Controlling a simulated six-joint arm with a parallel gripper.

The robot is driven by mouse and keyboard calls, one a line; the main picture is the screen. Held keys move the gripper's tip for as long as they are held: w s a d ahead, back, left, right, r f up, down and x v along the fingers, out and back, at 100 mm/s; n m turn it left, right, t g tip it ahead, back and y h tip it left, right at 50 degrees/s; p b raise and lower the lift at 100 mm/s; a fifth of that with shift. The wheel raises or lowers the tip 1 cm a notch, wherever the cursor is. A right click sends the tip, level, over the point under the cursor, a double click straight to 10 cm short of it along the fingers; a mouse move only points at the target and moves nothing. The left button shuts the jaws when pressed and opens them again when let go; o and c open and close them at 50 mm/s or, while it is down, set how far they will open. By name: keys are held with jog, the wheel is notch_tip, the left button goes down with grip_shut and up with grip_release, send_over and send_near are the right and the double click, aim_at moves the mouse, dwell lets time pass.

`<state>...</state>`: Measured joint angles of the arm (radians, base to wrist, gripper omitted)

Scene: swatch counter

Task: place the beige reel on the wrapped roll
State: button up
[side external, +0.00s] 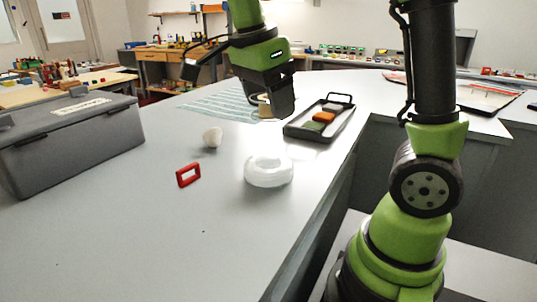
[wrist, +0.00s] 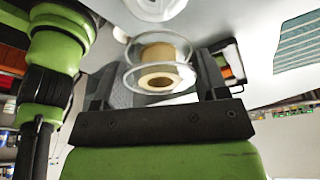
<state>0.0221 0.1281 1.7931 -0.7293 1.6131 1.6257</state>
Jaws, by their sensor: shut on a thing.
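The beige reel, with a beige core between clear round flanges, is between my gripper's fingers in the wrist view (wrist: 157,53). My gripper (side external: 272,106) is shut on it. In the side view the reel (side external: 262,103) is mostly hidden by a dark finger, and I cannot tell how far it is above the counter. The wrapped roll (side external: 268,170), a whitish, glossy, low ring, lies flat on the counter, nearer the side camera than my gripper. Part of it shows at the wrist view's top edge (wrist: 155,8). The reel and roll are apart.
A dark handled tray (side external: 343,124) with orange and green pieces stands right of my gripper. A red frame (side external: 188,175) and a small whitish lump (side external: 212,137) lie left of the roll. A grey toolbox (side external: 70,145) is far left. A striped sheet (side external: 222,104) lies behind. The front counter is clear.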

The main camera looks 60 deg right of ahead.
aim_at(272, 161)
notch_tip(272, 161, down, 8)
jog(key=shift+f, duration=0.25)
jog(key=shift+f, duration=0.15)
jog(key=o, duration=0.9)
